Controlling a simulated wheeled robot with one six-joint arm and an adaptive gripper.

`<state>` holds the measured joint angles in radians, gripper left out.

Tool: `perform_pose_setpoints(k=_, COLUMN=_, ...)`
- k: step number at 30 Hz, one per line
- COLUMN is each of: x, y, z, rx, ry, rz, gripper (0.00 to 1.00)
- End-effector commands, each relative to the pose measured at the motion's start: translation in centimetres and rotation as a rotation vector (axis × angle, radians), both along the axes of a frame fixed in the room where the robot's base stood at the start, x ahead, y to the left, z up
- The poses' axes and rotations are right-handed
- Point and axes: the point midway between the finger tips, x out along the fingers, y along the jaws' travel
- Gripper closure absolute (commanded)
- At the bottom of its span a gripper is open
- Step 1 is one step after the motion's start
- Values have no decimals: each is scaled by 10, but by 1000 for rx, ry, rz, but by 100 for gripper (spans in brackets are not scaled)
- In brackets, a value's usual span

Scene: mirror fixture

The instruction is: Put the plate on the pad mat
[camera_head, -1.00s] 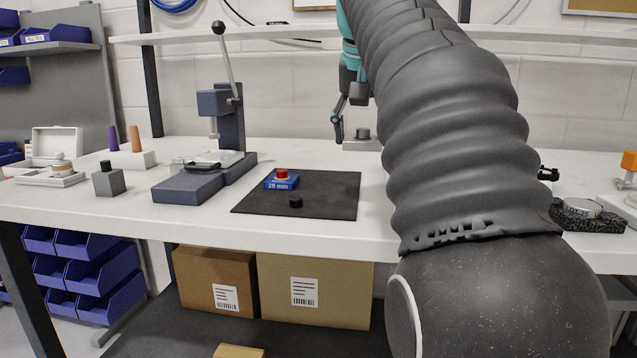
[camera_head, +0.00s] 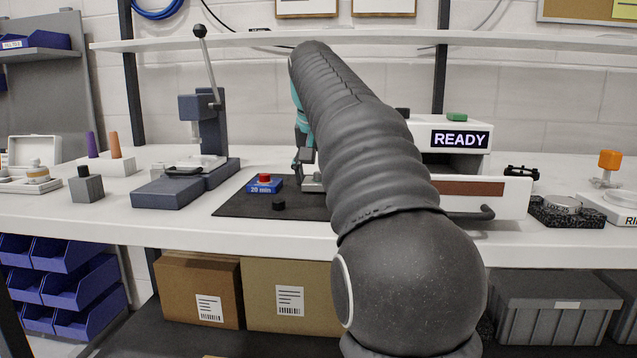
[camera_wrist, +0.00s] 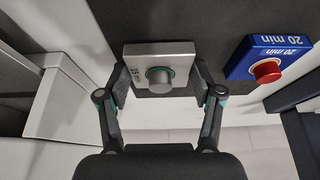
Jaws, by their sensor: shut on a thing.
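The plate is a small silver square with a round grey knob; it shows in the wrist view (camera_wrist: 135,62) between the fingertips of my gripper (camera_wrist: 160,82). My gripper is shut on it. In the head view the plate (camera_head: 313,184) is partly hidden by my arm, low at the mat's back right. The pad mat (camera_head: 240,205) is dark and flat; it also shows behind the plate in the wrist view (camera_wrist: 215,22). I cannot tell whether the plate touches the mat.
A blue block with a red button (camera_head: 264,184) and a small black knob (camera_head: 279,204) are on the mat. A lever press (camera_head: 205,130) stands left. A white READY unit (camera_head: 440,160) with a handled front panel (camera_head: 510,195) stands right, partly behind my arm.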

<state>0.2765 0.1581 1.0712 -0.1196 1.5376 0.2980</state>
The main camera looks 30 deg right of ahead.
Motion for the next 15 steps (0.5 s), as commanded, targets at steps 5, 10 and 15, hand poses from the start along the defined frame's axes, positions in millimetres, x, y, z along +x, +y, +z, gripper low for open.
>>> perform_pose_setpoints(k=5, x=0, y=0, z=-4, rx=0, ry=-2, rz=-1, gripper=81)
perform_pose_setpoints(k=10, x=0, y=0, z=-4, rx=0, ry=-2, rz=-1, gripper=81)
perform_pose_setpoints(k=15, x=0, y=0, z=-7, rx=0, ry=-1, rz=-1, gripper=19)
